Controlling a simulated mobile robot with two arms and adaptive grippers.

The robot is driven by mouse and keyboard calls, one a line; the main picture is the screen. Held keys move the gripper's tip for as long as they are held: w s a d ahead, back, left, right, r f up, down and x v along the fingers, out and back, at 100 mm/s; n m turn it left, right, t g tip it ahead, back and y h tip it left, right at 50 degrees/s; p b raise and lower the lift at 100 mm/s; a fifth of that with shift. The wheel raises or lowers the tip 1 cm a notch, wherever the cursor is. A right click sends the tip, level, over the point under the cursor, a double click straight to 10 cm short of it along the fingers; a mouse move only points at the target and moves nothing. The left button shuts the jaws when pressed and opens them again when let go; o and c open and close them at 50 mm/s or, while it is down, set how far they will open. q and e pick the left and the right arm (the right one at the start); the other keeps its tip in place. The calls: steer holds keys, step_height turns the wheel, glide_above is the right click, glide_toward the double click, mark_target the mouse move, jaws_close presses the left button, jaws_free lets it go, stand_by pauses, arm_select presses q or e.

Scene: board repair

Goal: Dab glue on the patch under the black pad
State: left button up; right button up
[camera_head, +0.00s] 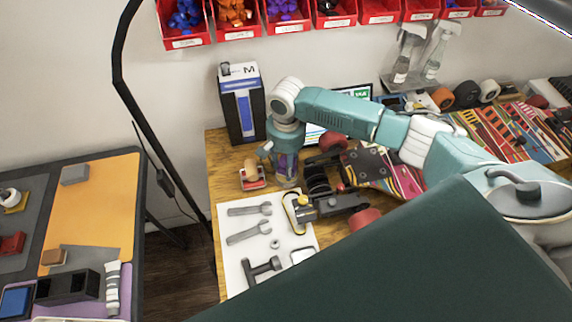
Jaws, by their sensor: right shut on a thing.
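The skateboard deck (398,180) lies on the wooden workbench with bright stripes on it. A black pad (370,163) with small light holes sits on the deck. I cannot make out a separate patch under it. My right gripper (287,166) points down at the back left of the bench, left of the deck. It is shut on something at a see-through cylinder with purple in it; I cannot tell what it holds. A grey and white tube (112,288) lies on the left table; its label is too small to read. My left gripper is not in view.
A white sheet with wrenches (250,231) covers the bench's front left. A red-based block (251,175) and a tall box (241,103) stand near my gripper. Red bins (380,11) hang above.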

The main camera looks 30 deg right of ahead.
steer(key=shift+f, duration=0.5)
stand_by(0.9)
steer(key=shift+s+f+p, duration=0.25)
steer(key=shift+p, duration=0.15)
stand_by(2.2)
steer(key=shift+r, duration=0.1)
steer(key=r+p, duration=0.2)
steer(key=p, duration=0.1)
steer(key=r+p, duration=0.5)
steer(key=shift+w+r+p, duration=0.1)
steer(key=shift+w+p, duration=0.15)
steer(key=shift+p, duration=0.1)
stand_by(0.8)
